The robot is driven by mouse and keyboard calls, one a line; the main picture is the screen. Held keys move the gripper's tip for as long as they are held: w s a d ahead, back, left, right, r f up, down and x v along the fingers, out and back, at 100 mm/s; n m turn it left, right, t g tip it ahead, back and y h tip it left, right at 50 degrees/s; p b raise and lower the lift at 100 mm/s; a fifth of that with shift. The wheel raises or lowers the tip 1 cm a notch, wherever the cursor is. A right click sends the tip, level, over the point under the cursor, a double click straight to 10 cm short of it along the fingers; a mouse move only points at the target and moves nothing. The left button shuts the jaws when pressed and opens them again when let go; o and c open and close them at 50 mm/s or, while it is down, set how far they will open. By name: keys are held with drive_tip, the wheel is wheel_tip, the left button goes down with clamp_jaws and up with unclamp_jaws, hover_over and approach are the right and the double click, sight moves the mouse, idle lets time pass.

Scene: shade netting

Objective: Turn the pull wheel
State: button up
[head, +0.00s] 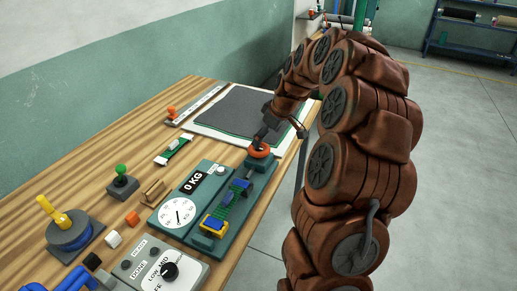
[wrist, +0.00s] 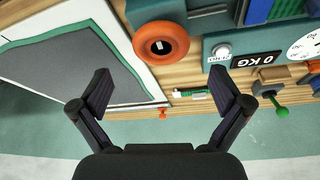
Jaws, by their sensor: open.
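The pull wheel appears to be the orange-red ring (head: 258,152) on the far end of a green tester base on the workbench.
The green tester has a 0 KG display (head: 193,183), a dial (head: 178,212) and a blue-and-yellow clamp (head: 213,223). A dark mesh sheet (head: 238,112) lies on a white board behind. A green knob (head: 121,171) and a yellow-handled tool (head: 52,212) stand left. Open floor lies right.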

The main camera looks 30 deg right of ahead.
sight(259, 148)
drive_tip(key=shift+p+x, duration=1.1)
drive_tip(key=shift+x, duration=2.5)
drive_tip(key=shift+s, duration=0.1)
drive_tip(key=c, duration=1.1)
drive_tip(key=shift+f, duration=0.1)
drive_tip(key=shift+a+b, duration=0.1)
drive_tip(key=shift+b, duration=0.2)
